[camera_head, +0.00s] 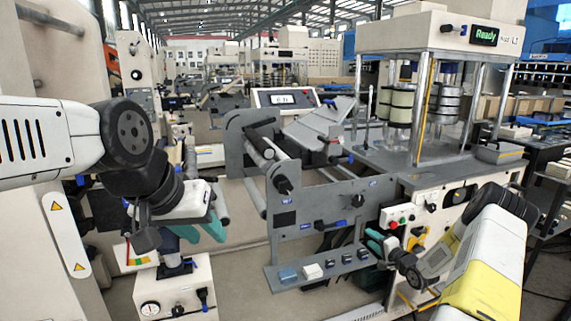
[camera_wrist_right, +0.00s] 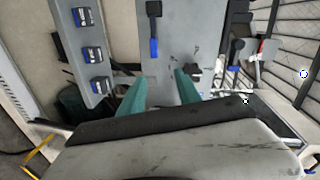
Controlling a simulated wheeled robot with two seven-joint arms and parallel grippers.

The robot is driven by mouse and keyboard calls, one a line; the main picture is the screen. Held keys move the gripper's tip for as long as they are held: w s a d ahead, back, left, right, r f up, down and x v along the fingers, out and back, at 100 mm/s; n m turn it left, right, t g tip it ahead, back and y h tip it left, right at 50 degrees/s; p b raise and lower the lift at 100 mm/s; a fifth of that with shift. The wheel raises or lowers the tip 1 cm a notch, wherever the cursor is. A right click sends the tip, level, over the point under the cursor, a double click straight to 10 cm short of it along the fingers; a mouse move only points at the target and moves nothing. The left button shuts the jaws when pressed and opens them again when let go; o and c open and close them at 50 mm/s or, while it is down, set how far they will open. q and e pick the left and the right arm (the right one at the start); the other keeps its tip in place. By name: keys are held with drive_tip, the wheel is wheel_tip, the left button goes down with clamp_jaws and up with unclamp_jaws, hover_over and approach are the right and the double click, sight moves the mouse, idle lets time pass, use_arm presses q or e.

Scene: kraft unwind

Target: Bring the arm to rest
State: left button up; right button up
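My left gripper (camera_head: 205,232) hangs at the left in the head view, its teal fingers pointing down and apart, with nothing visible between them. It is in front of the machine's left side, above a white box with a gauge. My right gripper (camera_head: 379,243) is at the lower right, close to the front panel of the grey machine. In the right wrist view its two teal fingers (camera_wrist_right: 160,88) stand apart with only the grey panel behind them. The right gripper is open and empty.
The grey machine (camera_head: 330,212) with rollers fills the middle. A low shelf (camera_head: 322,268) with small blocks juts from its front. The control panel (camera_head: 397,217) with buttons is beside my right gripper. The white gauge box (camera_head: 177,291) stands below my left gripper. Floor shows between them.

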drive_tip(key=s+a+r+n+g+h, duration=0.2)
drive_tip(key=s+r, duration=0.1)
drive_tip(key=r, duration=0.6)
drive_tip(key=s+a+r+n+g+h, duration=0.1)
drive_tip(key=s+a+r+n, duration=0.15)
drive_tip(key=r, duration=0.65)
drive_tip(key=s+a+r+n+g+h, duration=0.2)
drive_tip(key=s+r, duration=0.1)
drive_tip(key=r, duration=0.7)
drive_tip(key=s+a+r+n+g, duration=0.1)
drive_tip(key=s+a, duration=0.3)
drive_tip(key=s, duration=0.7)
drive_tip(key=s+a+r+n+g+y, duration=0.1)
drive_tip(key=s+a+r+n, duration=0.2)
drive_tip(key=s, duration=0.9)
drive_tip(key=s+a+r+n+g+y, duration=0.1)
drive_tip(key=s+a, duration=0.4)
drive_tip(key=s, duration=0.6)
drive_tip(key=shift+s+r+n+g, duration=0.2)
drive_tip(key=shift+r+n+g, duration=0.25)
drive_tip(key=shift+g, duration=0.15)
